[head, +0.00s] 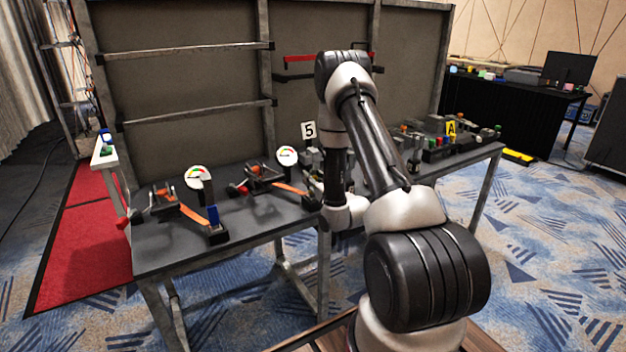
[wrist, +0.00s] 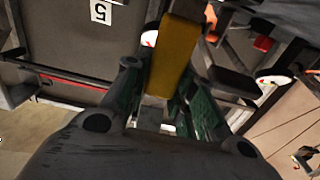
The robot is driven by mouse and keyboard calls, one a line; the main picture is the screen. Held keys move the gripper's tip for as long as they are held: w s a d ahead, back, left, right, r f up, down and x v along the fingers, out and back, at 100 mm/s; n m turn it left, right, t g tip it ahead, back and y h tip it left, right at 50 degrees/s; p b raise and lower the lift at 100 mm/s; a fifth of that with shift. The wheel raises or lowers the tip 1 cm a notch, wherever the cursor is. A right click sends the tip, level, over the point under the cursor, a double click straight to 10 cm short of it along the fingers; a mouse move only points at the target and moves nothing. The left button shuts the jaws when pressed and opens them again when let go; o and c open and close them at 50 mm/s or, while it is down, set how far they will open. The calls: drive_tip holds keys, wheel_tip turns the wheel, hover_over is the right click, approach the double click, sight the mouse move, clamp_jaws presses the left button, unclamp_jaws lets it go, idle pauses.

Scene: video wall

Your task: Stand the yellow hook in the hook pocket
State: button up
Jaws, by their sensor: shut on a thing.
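The yellow hook (wrist: 174,58) shows in the wrist view as a thick yellow bar. It stands between the green-padded fingers of my gripper (wrist: 168,88), which is shut on it. In the head view my arm hides the gripper and the hook. I cannot pick out the hook pocket for certain in either view. Small fixtures (head: 313,160) stand on the table partly behind my arm, near the sign marked 5 (head: 309,130).
The dark table (head: 255,232) carries two round gauges (head: 197,177) and orange straps (head: 290,187). More small parts stand at the right by a yellow A sign (head: 451,128). A tall panel frame (head: 185,75) with a red bar (head: 300,59) rises behind.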

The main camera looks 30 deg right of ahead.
drive_tip(key=o, duration=0.5)
drive_tip(key=shift+f, duration=0.15)
drive_tip(key=o, duration=0.4)
drive_tip(key=shift+o, duration=0.2)
